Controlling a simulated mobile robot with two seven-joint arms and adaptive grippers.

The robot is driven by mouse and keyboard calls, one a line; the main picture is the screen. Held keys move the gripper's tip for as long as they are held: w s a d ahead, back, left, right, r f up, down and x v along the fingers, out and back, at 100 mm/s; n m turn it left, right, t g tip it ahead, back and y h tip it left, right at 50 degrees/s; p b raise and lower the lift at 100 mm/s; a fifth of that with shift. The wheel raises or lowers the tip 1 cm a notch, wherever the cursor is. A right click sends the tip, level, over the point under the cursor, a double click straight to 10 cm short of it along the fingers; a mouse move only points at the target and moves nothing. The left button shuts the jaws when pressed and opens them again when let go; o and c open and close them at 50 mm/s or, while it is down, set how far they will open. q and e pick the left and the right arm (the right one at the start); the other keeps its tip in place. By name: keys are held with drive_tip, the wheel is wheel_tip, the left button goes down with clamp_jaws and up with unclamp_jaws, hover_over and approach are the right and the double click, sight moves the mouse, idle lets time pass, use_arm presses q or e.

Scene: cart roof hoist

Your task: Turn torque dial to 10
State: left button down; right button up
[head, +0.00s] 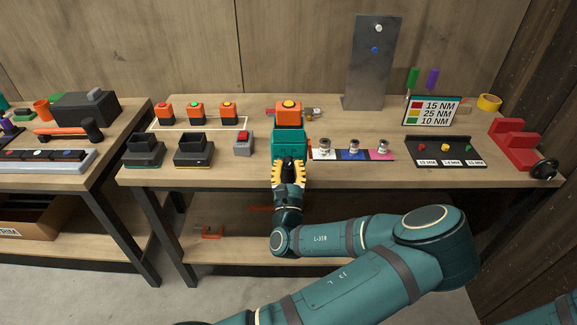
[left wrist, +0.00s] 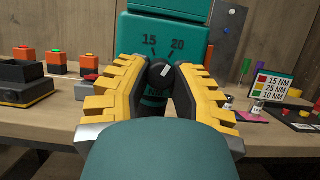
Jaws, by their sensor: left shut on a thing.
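The teal power tool (head: 289,145) stands upright at the front of the bench, with an orange block (head: 288,117) on top. Its black round torque dial (left wrist: 158,74) faces me in the left wrist view. The dial has a white mark, which points up and slightly right, between the printed 15 (left wrist: 150,40) and 20 (left wrist: 177,44). The lower numbers are mostly hidden by my fingers. My left gripper (head: 289,164) is shut on the dial, its yellow fingers on either side of it. The dial is hidden in the head view. My right gripper is out of view.
A sign (head: 432,111) reads 15 NM red, 25 NM yellow, 10 NM green. Several sockets on coloured pads (head: 354,154) stand close right of the tool. A grey box with a red top (head: 243,144) is close left. Chargers (head: 194,151) are farther left.

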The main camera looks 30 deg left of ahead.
use_arm(q)
drive_tip(key=shift+n, duration=0.4)
drive_tip(key=n+g+y, duration=0.1)
drive_tip(key=n, duration=0.1)
drive_tip(key=shift+n, duration=0.4)
drive_tip(key=n+g+y, duration=0.1)
drive_tip(key=n, duration=0.3)
drive_tip(key=shift+d+g+y, duration=0.1)
drive_tip(key=shift+g+y, duration=0.3)
drive_tip(key=n+g, duration=0.1)
drive_tip(key=n, duration=0.2)
drive_tip(key=n+g, duration=0.1)
drive_tip(key=n, duration=0.2)
drive_tip(key=shift+w+r+g+y+p, duration=0.1)
drive_tip(key=shift+r+g+y+p, duration=0.05)
drive_tip(key=shift+g+y+p, duration=0.25)
drive_tip(key=n+g+p, duration=0.1)
drive_tip(key=n, duration=0.2)
drive_tip(key=n+g+p, duration=0.1)
drive_tip(key=n+p, duration=0.1)
drive_tip(key=n, duration=0.2)
drive_tip(key=shift+d+r+g, duration=0.1)
drive_tip(key=shift+r+g, duration=0.1)
drive_tip(key=shift+g, duration=0.1)
drive_tip(key=shift+n+h+p, duration=0.5)
drive_tip(key=shift+n+p, duration=0.2)
drive_tip(key=shift+n, duration=0.3)
drive_tip(key=shift+n+g+h+p, duration=0.3)
drive_tip(key=shift+n+g+p, duration=0.1)
drive_tip(key=shift+n, duration=0.3)
